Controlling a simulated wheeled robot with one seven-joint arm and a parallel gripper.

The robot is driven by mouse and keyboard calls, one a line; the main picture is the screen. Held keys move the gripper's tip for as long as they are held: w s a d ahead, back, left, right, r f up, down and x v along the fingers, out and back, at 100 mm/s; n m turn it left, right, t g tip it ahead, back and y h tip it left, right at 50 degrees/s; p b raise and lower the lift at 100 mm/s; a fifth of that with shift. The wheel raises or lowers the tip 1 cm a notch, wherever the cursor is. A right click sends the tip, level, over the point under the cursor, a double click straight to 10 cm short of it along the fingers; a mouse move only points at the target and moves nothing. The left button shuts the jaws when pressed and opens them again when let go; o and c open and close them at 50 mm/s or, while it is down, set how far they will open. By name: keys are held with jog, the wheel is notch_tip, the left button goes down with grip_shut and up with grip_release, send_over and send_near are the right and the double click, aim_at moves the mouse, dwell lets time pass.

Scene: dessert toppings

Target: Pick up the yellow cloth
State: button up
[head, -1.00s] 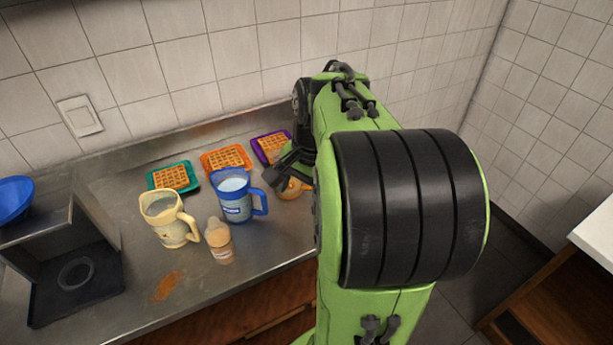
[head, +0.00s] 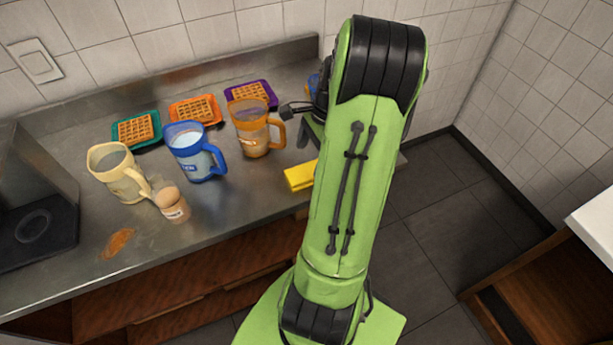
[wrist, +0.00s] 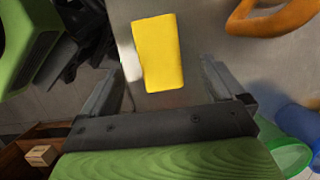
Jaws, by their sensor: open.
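The yellow cloth (head: 299,176) is a folded block on the metal counter near its front edge, partly hidden by my arm in the head view. In the wrist view the yellow cloth (wrist: 158,50) lies flat, framed between my fingers and beyond them. My gripper (head: 298,122) is open and empty, behind the cloth and right of the orange mug in the head view. In the wrist view my gripper (wrist: 168,85) has its fingers spread wider than the cloth. I see no contact with the cloth.
An orange mug (head: 251,133) stands close left of my gripper; its handle points toward it. A blue jug (head: 190,155), a cream jug (head: 112,175) and a small shaker (head: 172,205) stand further left. Waffles on coloured trays lie behind. An orange smear (head: 118,243) marks the counter.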

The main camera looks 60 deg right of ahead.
aim_at(307, 170)
jog(key=b+x, duration=0.1)
jog(key=x, duration=0.4)
jog(key=shift+s+f+b, duration=0.15)
jog(key=shift+f+b, duration=0.05)
jog(key=shift+b, duration=0.2)
jog(key=shift+r, duration=0.1)
jog(key=c, duration=1.1)
